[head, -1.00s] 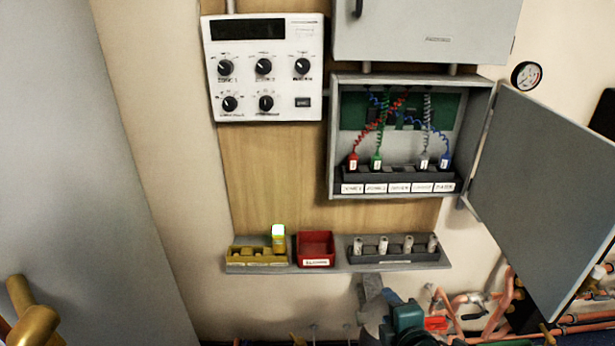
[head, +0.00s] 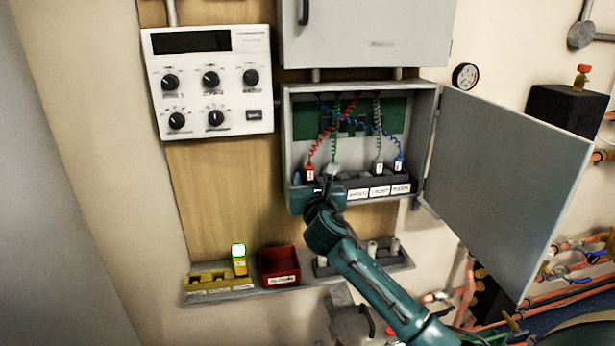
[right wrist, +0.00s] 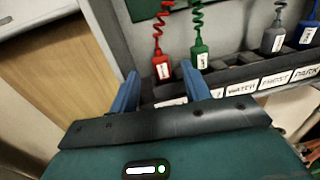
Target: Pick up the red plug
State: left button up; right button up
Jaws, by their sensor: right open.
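The red plug (head: 309,172) stands upright in the socket strip inside the open wall box, with a coiled red cord rising from its top. In the right wrist view the red plug (right wrist: 163,67) shows ahead, between the lines of my two blue fingers and beyond their tips. My right gripper (right wrist: 160,82) is open and empty, its fingers apart. In the head view my right gripper (head: 315,182) is at the front edge of the strip, close to the red plug, and its wrist hides part of the strip. My left gripper is not in view.
The green plug (right wrist: 201,54) stands just right of the red one, close to my right finger. A grey plug (head: 378,169) and a blue plug (head: 399,163) stand farther right. The box door (head: 505,185) hangs open at right. A red bin (head: 279,265) sits on the shelf below.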

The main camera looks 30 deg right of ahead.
aim_at(310, 171)
jog(key=shift+f+x, duration=0.15)
jog(key=shift+x, duration=1.45)
jog(key=shift+f+x, duration=0.15)
jog(key=shift+x, duration=1.45)
jog(key=c, duration=1)
jog(key=shift+r, duration=0.1)
jog(key=shift+r, duration=0.65)
notch_tip(310, 171, up, 3)
jog(key=shift+f, duration=0.2)
jog(key=v, duration=1.8)
jog(key=shift+f, duration=0.2)
